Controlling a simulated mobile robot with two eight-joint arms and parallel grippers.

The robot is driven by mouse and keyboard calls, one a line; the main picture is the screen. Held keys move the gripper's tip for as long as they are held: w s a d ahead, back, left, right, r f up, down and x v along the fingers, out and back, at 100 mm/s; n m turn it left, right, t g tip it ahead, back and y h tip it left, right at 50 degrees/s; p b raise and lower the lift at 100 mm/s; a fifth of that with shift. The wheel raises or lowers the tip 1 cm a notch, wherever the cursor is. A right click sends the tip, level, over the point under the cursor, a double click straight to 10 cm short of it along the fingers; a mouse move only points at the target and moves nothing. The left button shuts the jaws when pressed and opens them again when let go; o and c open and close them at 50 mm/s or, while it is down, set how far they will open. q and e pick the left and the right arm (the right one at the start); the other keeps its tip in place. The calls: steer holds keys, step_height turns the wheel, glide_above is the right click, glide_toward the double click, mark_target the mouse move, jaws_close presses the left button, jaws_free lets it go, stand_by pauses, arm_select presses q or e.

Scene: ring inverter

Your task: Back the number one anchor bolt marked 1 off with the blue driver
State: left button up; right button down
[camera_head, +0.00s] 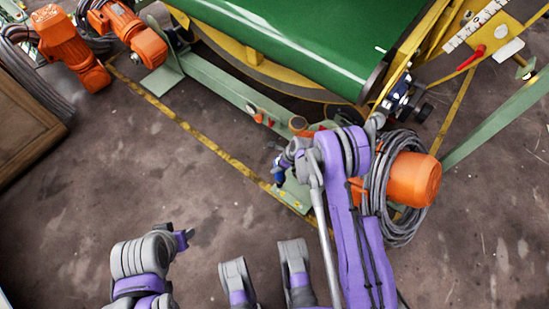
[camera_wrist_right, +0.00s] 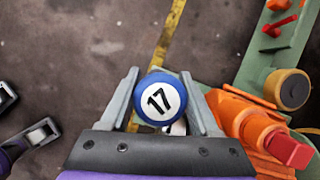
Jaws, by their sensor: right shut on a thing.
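The blue driver (camera_wrist_right: 160,97) has a round blue top with a white disc reading 17. In the right wrist view it sits between the two grey fingers of my right gripper (camera_wrist_right: 164,100), which is shut on it. In the head view the blue driver (camera_head: 279,177) shows small at the end of my right arm, over the corner of a pale green foot plate (camera_head: 297,196). No bolt marked 1 is readable; the driver's lower end and whatever is under it are hidden. My left gripper (camera_head: 184,239) is low at left, away from the plate; its jaws are unclear.
A green conveyor belt (camera_head: 300,30) stands behind on a pale green frame (camera_head: 215,85). An orange motor (camera_head: 413,180) with coiled grey cable (camera_head: 400,225) is close right of my right arm. Orange units (camera_head: 75,50) and a wooden crate (camera_head: 25,120) stand left. Open floor lies front left.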

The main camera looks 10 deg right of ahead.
mark_target(279, 177)
steer(key=shift+s, duration=0.1)
stand_by(0.3)
steer(key=shift+f+b, duration=0.15)
steer(key=shift+b, duration=0.35)
step_height(279, 177, down, 2)
steer(key=shift+f+b, duration=0.1)
steer(key=shift+b, duration=0.95)
steer(key=shift+f, duration=2.75)
steer(key=shift+r, duration=0.25)
steer(key=shift+r+p, duration=1.3)
steer(key=shift+r, duration=1.05)
